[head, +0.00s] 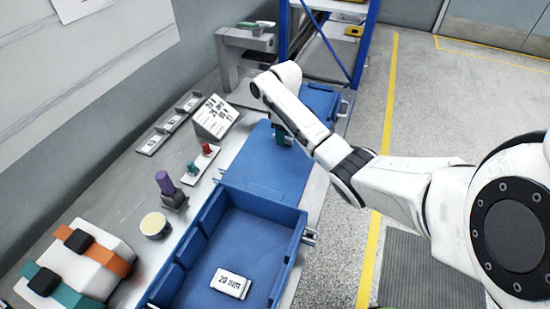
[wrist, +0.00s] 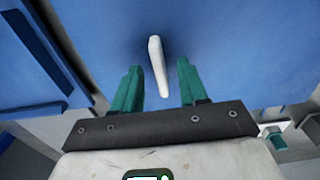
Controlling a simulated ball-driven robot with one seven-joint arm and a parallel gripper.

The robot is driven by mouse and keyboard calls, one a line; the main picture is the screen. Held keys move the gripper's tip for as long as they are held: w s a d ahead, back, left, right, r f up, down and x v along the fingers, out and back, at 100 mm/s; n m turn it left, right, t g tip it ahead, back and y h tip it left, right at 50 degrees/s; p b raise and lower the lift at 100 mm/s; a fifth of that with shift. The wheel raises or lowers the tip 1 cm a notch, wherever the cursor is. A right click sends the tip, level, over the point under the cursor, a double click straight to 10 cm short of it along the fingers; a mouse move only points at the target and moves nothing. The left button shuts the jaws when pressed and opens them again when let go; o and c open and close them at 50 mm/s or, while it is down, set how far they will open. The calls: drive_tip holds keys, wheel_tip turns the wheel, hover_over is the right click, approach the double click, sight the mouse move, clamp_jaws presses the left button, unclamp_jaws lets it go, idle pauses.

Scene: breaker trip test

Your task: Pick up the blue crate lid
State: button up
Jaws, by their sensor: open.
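The blue crate lid (head: 262,178) is a flat blue panel beside the far end of the open blue crate in the head view. In the wrist view its blue surface (wrist: 225,45) fills most of the upper picture, with a white bar-like handle (wrist: 158,68) on it. My gripper (head: 282,137) is over the far part of the lid. Its green fingers (wrist: 159,72) are open, one on each side of the handle in the wrist view. I cannot tell whether they touch the lid. My arm hides part of the lid's far right side.
The open blue crate (head: 297,240) holds a white labelled block (head: 231,284). Another blue bin (head: 322,98) stands beyond the lid. Left are a purple-topped part (head: 164,183), a round cream-topped tub (head: 154,225) and a white sign (head: 214,116).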

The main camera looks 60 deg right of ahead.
drive_tip(key=shift+c, duration=0.2)
clamp_jaws()
drive_tip(key=shift+r, duration=0.15)
idle(0.3)
